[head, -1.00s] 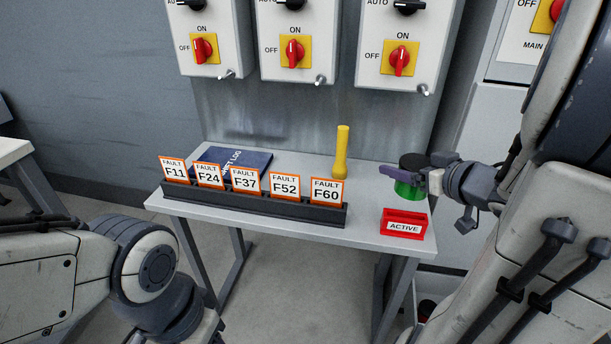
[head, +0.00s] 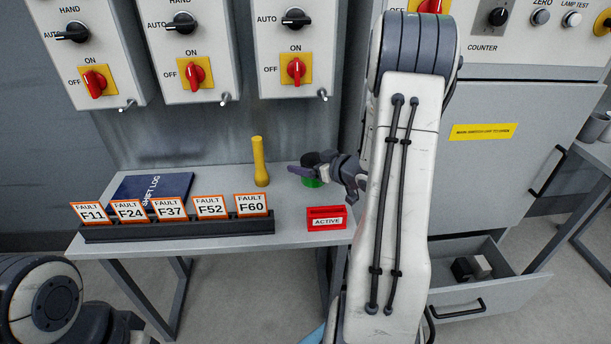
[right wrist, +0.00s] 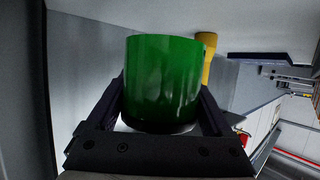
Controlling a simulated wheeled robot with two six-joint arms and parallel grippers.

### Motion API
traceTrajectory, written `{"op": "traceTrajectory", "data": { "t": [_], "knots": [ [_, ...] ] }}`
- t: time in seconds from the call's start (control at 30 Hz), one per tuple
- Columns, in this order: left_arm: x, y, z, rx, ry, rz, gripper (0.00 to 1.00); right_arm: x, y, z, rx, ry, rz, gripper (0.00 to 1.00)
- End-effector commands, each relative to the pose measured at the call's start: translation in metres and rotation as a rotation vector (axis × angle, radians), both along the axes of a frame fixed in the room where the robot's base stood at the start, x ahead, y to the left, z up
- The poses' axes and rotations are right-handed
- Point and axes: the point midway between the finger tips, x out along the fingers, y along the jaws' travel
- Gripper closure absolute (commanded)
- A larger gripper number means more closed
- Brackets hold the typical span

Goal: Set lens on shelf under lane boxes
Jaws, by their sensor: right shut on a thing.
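The green lens (head: 313,183) with a dark top is at the right part of the grey shelf (head: 225,243), behind the red ACTIVE holder. My right gripper (head: 308,171) is shut on it; the right wrist view shows the green lens (right wrist: 164,82) between both fingers. I cannot tell whether the lens touches the shelf. Above the shelf hang three lane boxes: left (head: 70,60), middle (head: 188,50) and right (head: 296,40), each with a red switch on a yellow plate. My left gripper is out of view.
A yellow flashlight (head: 260,163) stands left of the lens. A dark blue shift log (head: 150,189) lies behind a black rack (head: 178,230) of fault cards. The red ACTIVE holder (head: 327,217) is at the front right. An open drawer (head: 483,280) is at the lower right.

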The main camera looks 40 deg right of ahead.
Motion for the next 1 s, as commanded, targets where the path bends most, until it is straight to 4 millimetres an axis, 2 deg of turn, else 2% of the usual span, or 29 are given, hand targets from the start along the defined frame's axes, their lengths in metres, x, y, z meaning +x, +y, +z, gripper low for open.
{"op": "traceTrajectory", "data": {
  "t": [0.17,0.43,0.83,0.87,0.9,1.0],
  "knots": [
    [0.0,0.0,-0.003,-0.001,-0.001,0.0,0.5,0.009,-0.004,-0.008,0.0,0.0,0.001,0.79],
    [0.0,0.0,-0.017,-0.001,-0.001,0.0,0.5,0.008,-0.004,-0.045,0.003,0.002,0.0,0.79],
    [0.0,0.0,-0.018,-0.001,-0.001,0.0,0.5,0.008,-0.004,-0.049,0.0,0.0,0.001,0.79],
    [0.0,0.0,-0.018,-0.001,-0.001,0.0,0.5,0.008,-0.004,-0.049,0.0,0.0,0.001,0.11],
    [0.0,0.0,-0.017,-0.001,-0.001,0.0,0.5,0.008,-0.004,-0.048,-0.001,0.0,0.0,0.0],
    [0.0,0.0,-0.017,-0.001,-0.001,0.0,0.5,0.008,-0.004,-0.048,0.0,0.0,0.001,0.0]
  ]
}}
